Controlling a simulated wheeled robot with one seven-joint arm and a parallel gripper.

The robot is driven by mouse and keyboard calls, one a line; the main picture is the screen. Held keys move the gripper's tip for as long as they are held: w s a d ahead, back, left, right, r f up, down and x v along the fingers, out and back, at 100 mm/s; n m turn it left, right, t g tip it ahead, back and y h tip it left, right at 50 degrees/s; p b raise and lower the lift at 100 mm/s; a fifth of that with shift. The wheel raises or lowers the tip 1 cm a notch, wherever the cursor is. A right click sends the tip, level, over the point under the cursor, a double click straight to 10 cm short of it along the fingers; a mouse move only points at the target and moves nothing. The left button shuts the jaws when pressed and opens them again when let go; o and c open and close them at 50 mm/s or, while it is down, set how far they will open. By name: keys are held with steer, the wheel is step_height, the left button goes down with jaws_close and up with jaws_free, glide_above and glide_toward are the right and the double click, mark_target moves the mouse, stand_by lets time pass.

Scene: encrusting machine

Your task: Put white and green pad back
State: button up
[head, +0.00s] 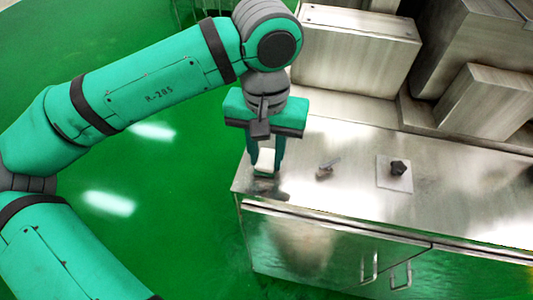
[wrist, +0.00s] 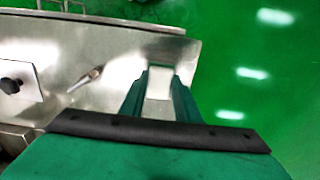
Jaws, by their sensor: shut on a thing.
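The pad (head: 265,160) shows as a small white block between my gripper's fingers; I cannot make out its green part. My gripper (head: 265,167) points down over the left end of the steel counter, shut on the pad. In the wrist view the pad (wrist: 160,82) sits between the two green fingers of my gripper (wrist: 160,88), near the counter's end. I cannot tell whether the pad touches the counter top.
The steel counter (head: 350,205) carries a small metal piece (head: 327,168) and a white plate with a black knob (head: 398,168) to the right of my gripper. Steel boxes (head: 358,50) stand behind. Green floor lies beyond the counter's left edge.

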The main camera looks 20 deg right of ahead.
mark_target(266, 159)
steer(key=shift+w+f, duration=0.1)
steer(key=shift+f, duration=0.15)
steer(key=shift+f, duration=0.15)
steer(key=o, duration=1)
step_height(266, 159, up, 12)
steer(key=shift+r, duration=0.2)
